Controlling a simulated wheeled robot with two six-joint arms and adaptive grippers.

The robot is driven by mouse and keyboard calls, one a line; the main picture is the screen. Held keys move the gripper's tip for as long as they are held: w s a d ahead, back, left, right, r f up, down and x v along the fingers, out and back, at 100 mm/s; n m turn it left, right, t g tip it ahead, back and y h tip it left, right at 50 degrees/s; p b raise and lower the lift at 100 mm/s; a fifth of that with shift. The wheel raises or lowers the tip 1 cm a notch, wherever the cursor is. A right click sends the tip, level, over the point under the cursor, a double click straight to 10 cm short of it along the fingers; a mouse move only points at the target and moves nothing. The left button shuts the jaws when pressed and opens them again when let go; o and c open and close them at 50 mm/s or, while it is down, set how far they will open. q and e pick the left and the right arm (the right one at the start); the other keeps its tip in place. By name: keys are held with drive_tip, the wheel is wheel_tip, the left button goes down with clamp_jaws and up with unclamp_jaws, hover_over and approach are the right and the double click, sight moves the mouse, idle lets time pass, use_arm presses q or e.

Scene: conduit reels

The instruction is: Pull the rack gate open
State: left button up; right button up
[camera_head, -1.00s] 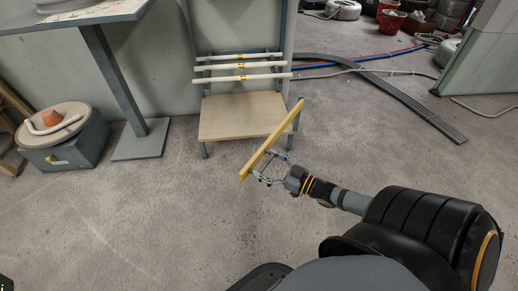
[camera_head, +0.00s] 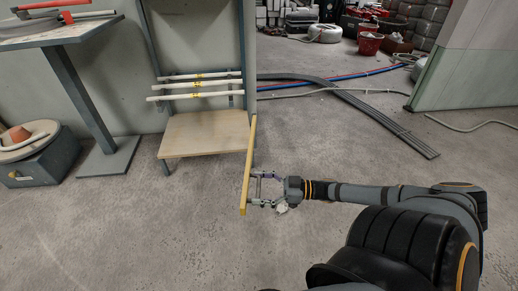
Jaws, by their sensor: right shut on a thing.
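The rack (camera_head: 205,136) stands against the grey wall, with a light wooden shelf low down and white conduit pipes on cross bars above it. The rack gate is a yellow bar (camera_head: 248,165) at the rack's right front corner. It swings out toward me, clear of the rack's front. My right gripper (camera_head: 253,188) is shut on the gate's near part, with my arm coming in from the right. My left gripper is not in view.
A table (camera_head: 63,36) with red tools stands at the left, and a grey box (camera_head: 42,160) with a round top is on the floor. The floor in front is clear.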

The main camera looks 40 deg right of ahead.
drive_tip(key=shift+d, duration=0.25)
drive_tip(key=o, duration=1.4)
drive_tip(key=shift+c, duration=0.2)
drive_tip(key=shift+o, duration=0.6)
drive_tip(key=shift+a, duration=0.1)
drive_tip(key=shift+s, duration=0.1)
